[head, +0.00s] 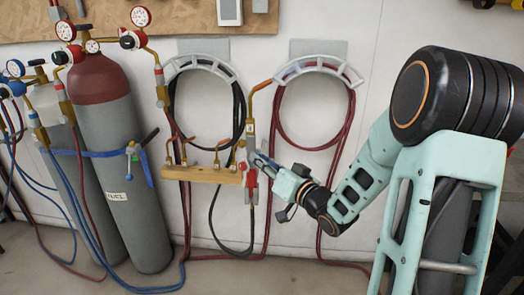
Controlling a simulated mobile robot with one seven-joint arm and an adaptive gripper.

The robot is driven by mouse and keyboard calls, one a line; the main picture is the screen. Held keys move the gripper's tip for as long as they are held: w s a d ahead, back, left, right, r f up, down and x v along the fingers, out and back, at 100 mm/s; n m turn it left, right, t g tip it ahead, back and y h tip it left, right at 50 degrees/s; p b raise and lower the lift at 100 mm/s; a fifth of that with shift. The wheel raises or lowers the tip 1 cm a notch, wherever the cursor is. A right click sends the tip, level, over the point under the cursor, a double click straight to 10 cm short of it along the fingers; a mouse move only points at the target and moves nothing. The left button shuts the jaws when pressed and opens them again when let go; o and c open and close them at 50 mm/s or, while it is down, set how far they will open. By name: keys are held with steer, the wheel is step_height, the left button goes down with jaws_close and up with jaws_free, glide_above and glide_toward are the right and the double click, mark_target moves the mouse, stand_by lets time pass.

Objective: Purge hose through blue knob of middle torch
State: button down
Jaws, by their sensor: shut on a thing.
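A torch (250,130) with a bent copper tip stands upright at the right end of a wooden rack (200,174). A red knob (251,192) shows low on it, with hoses below. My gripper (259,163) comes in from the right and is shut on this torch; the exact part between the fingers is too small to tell. No blue knob can be made out there, and my fingers cover part of the torch. Smaller brass and copper fittings (182,153) stand along the rack to the left; which torch they belong to is unclear.
Two wall hangers hold coiled hoses, dark (240,107) and red (350,110). Gas cylinders (113,165) with gauges (141,17) and a blue strap (92,153) stand at the left. Hoses hang below the rack and trail across the floor.

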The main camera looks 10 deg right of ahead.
steer(key=shift+r+m+g+p, duration=0.1)
steer(key=shift+m+g+p, duration=0.2)
steer(key=shift+m+p, duration=3.9)
steer(key=c, duration=1.8)
jaws_free()
steer(key=shift+o, duration=0.2)
steer(key=v, duration=1.2)
steer(key=shift+d, duration=0.15)
